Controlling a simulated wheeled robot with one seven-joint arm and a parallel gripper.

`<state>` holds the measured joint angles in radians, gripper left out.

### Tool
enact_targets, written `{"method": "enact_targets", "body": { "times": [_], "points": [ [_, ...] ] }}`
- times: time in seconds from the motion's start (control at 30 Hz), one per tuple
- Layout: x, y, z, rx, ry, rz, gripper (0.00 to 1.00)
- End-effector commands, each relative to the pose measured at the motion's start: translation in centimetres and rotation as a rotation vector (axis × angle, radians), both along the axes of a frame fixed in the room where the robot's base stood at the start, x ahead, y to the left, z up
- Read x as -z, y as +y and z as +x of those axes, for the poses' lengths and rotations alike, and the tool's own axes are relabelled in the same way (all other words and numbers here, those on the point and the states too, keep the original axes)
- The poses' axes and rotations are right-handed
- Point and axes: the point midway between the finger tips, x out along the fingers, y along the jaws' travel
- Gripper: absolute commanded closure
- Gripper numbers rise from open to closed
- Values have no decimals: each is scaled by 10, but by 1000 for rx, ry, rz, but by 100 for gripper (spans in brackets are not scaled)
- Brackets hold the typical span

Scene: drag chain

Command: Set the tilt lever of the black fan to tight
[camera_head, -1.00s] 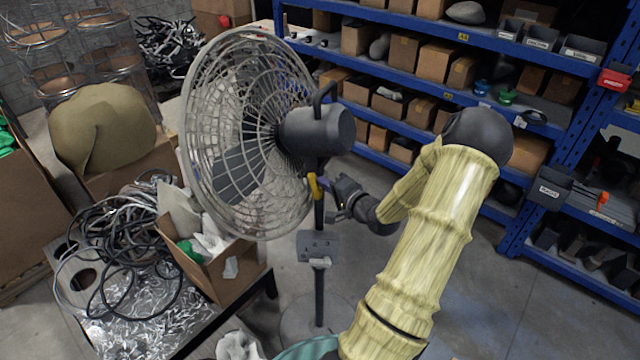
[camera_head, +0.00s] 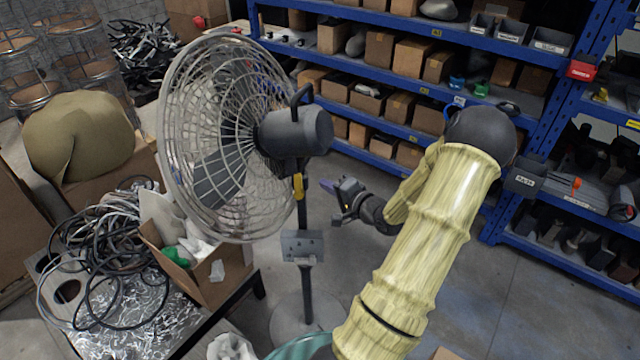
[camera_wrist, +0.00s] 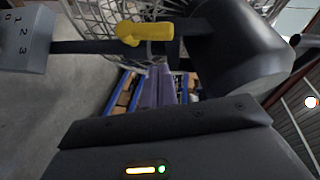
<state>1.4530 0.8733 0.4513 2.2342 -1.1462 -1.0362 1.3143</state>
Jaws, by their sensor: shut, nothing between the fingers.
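The black fan stands upright on a pole, with a wire cage and a dark motor housing (camera_head: 296,131). Its yellow tilt lever (camera_head: 298,187) hangs at the top of the pole below the housing. In the wrist view the yellow lever (camera_wrist: 146,32) shows near the top, lying across the dark pole. My gripper (camera_head: 326,185) is to the right of the lever in the head view, apart from it, with purple fingers together and nothing held. The fingers also show in the wrist view (camera_wrist: 158,88), below the lever in the picture.
A grey control box (camera_head: 302,246) with numbers sits lower on the pole. A cardboard box (camera_head: 205,270) and tangled cables (camera_head: 100,240) lie on a table at left. Blue shelving (camera_head: 400,128) stands behind. Floor right of the pole is clear.

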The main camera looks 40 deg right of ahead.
Motion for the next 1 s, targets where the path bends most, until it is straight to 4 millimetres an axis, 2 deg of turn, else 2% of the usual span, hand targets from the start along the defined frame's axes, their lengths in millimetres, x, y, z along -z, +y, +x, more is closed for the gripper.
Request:
{"method": "enact_targets", "body": {
  "times": [0.3,0.4,0.57,1.0],
  "points": [
    [-7,-1,-56,4,1,-2,100],
    [-9,-1,-67,3,-1,-2,100],
    [-12,-1,-74,1,0,1,100],
    [-12,0,-73,0,0,0,100]
  ]
}}
